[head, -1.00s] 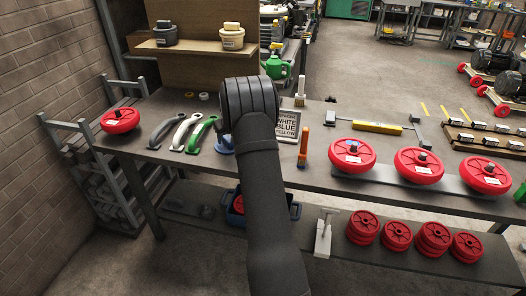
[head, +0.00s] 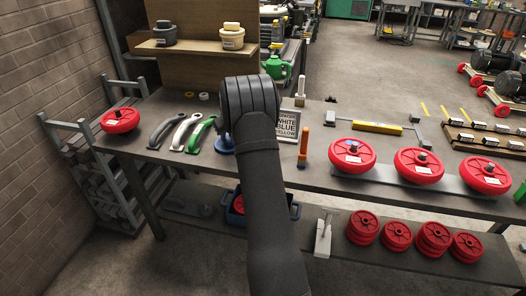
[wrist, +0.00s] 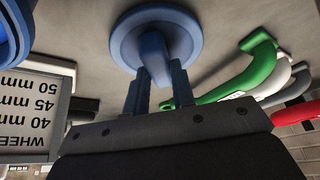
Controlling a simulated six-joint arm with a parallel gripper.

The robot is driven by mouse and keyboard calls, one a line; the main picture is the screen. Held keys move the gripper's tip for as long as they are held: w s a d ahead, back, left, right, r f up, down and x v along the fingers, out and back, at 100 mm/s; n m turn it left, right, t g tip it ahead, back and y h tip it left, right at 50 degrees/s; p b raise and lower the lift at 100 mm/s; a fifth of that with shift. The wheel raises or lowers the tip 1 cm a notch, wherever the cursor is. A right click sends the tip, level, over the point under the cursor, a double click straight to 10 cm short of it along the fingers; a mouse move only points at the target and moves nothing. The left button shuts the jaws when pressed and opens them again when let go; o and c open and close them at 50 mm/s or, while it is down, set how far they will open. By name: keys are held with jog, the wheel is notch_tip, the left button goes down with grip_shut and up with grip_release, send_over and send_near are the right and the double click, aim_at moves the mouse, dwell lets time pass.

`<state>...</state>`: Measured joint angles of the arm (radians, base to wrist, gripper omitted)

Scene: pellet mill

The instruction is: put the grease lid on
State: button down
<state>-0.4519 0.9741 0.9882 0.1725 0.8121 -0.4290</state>
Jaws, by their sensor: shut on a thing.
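A round blue lid (wrist: 156,35) with an upright grip shows in the wrist view. My gripper (wrist: 160,78) is shut on that grip, with a finger on either side. In the head view part of the lid (head: 224,145) shows at the bench, right of the green handle; my arm hides the rest and my gripper. The wrist view appears upside down. A second round blue thing (wrist: 10,35) is cut off at its left edge; whether it is the grease container cannot be told. Whether the lid touches the bench is unclear.
Green (head: 201,134), white (head: 184,133) and grey (head: 166,131) handles lie left of the lid. A sign (head: 287,125) and an orange-handled tool (head: 302,148) stand to the right. Red wheels (head: 352,156) line the right bench.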

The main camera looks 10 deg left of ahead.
jog(key=shift+r, duration=1.65)
jog(key=shift+d+r, duration=0.2)
jog(key=s+d+r+m, duration=0.1)
jog(key=d+r+m, duration=0.1)
jog(key=d+r, duration=0.2)
jog(key=s+d+r+m+t+h, duration=0.1)
jog(key=d+r, duration=0.4)
jog(key=d, duration=0.6)
jog(key=shift+s+r+m, duration=0.3)
jog(key=shift+s+m, duration=0.2)
jog(key=shift+s, duration=0.25)
notch_tip(320, 180, down, 6)
jog(key=shift+f, duration=0.2)
jog(key=shift+f, duration=0.2)
dwell(0.4)
